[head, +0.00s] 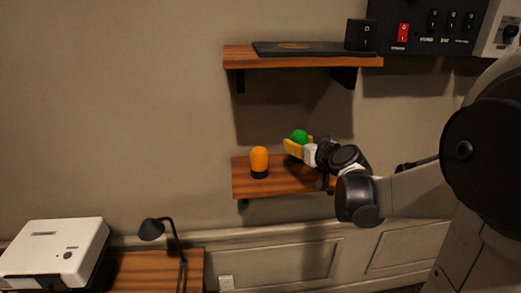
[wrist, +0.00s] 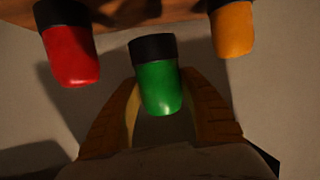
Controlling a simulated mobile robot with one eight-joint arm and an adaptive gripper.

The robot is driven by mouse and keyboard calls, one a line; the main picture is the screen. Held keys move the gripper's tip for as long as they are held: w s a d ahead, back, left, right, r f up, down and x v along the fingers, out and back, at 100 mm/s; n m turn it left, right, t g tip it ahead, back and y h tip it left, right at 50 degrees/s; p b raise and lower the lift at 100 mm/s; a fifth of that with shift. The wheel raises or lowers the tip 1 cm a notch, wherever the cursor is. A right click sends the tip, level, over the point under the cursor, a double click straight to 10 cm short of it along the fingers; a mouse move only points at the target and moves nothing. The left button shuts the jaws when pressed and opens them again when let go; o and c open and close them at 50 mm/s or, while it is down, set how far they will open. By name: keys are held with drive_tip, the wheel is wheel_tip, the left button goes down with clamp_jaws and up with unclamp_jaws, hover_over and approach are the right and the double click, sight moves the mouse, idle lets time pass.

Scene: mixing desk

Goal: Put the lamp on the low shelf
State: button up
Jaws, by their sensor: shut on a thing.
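A green-domed lamp (head: 299,136) with a black base is at the low shelf (head: 285,186). My gripper (head: 298,149) has its yellow fingers shut on it from the right. In the wrist view the green lamp (wrist: 160,88) is between the two fingers (wrist: 160,100), its black base toward the shelf edge. I cannot tell whether the base touches the shelf. An orange lamp (head: 259,160) stands upright on the shelf, left of the gripper. A red lamp (wrist: 70,50) shows in the wrist view on the other side; in the head view it is hidden, seemingly behind my gripper.
A higher shelf (head: 300,62) holds a flat black panel (head: 300,48) and a black switch box (head: 361,35). A wall switch panel (head: 430,25) is at the upper right. A desk lamp (head: 153,230) and white projector (head: 55,252) are at the lower left.

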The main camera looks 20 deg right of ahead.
sight(291, 156)
drive_tip(key=shift+w+a+f, duration=0.8)
wheel_tip(291, 156, down, 4)
drive_tip(key=shift+r+b, duration=0.1)
drive_tip(key=shift+b, duration=0.75)
drive_tip(key=o, duration=1.3)
